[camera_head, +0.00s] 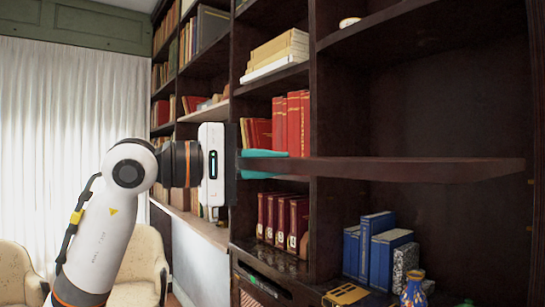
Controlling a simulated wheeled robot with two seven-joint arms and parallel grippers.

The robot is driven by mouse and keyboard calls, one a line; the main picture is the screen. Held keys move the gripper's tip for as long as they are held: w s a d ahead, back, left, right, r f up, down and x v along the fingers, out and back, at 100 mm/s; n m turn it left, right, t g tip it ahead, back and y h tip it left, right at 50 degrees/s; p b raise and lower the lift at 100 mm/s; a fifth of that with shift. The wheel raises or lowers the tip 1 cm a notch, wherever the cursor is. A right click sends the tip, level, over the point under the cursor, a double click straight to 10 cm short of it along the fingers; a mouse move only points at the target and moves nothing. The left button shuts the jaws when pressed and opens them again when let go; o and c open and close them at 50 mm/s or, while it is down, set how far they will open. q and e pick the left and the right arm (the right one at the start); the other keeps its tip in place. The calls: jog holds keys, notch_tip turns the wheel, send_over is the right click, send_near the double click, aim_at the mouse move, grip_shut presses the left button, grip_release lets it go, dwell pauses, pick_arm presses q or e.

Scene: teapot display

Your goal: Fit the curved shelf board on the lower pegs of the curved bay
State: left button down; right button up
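The dark brown shelf board (420,170) lies roughly level across the curved bay (455,110), its right end close to the bay's right wall. My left gripper (272,165) comes in from the left, and its teal fingers lie above and below the board's left end, shut on it. Small marks that may be pegs show on the right wall, one near the board's end and one lower (529,228). The left-side pegs are hidden or too small to tell. I cannot tell whether the board rests on anything. My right gripper is out of view.
A small round item (349,22) sits on the shelf above. An upright divider (325,225) separates red books (283,220) at left.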

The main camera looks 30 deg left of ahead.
pick_arm(q)
notch_tip(320, 180, down, 9)
jog(key=b, duration=0.2)
jog(key=shift+a+f, duration=0.1)
jog(key=w, duration=0.1)
jog(key=w+d+p, duration=0.1)
jog(key=w, duration=0.1)
jog(key=w+d+p, duration=0.1)
jog(key=w, duration=0.1)
jog(key=shift+w+d, duration=0.15)
jog(key=shift+d, duration=0.1)
dwell(0.5)
dwell(0.5)
dwell(1.5)
